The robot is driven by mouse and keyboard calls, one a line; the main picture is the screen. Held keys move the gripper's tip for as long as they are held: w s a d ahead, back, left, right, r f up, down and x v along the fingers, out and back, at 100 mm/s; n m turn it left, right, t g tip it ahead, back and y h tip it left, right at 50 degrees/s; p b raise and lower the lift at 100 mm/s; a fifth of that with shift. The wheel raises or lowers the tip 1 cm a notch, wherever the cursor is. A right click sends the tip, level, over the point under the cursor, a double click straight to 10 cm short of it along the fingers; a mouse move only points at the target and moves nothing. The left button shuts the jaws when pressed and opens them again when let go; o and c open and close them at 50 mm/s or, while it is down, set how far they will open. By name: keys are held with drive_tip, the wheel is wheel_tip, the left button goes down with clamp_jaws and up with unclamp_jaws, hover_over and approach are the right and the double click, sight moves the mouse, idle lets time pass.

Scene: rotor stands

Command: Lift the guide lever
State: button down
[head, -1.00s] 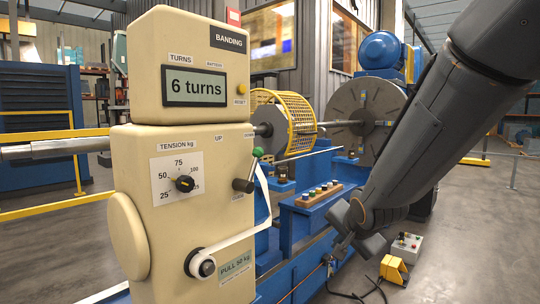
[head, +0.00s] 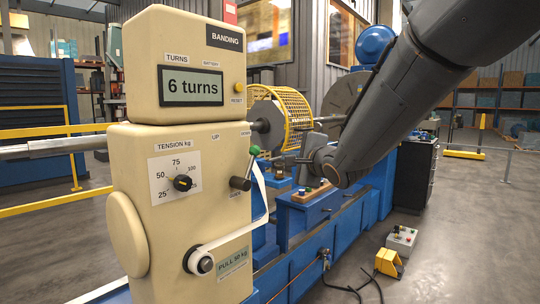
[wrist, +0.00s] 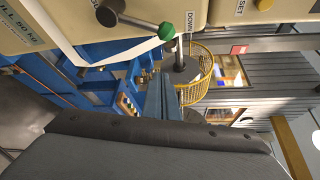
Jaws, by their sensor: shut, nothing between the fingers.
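The guide lever ends in a green knob (head: 254,150) and sits on the right side of the cream banding unit (head: 140,270), between the UP and DOWN labels. Its dark pivot (head: 240,184) is below the knob, so the lever leans up and right. The knob (wrist: 165,31) also shows at the top of the wrist view, beside the DOWN label. My gripper (head: 274,160) is shut and empty, just right of the knob in the head view. It appears apart from the lever. In the wrist view its dark body fills the bottom edge.
A white band runs from the roller (head: 201,262) up past the lever. The yellow mesh guard (head: 296,112) and horizontal shaft stand behind my gripper. Blue machine bed (head: 305,262) lies below. A yellow pedal (head: 388,262) and control box (head: 402,240) are on the floor.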

drive_tip(key=w+a+p, duration=0.3)
drive_tip(key=w+a, duration=0.3)
drive_tip(key=a, duration=0.1)
drive_tip(key=shift+w+f, duration=0.15)
idle(0.4)
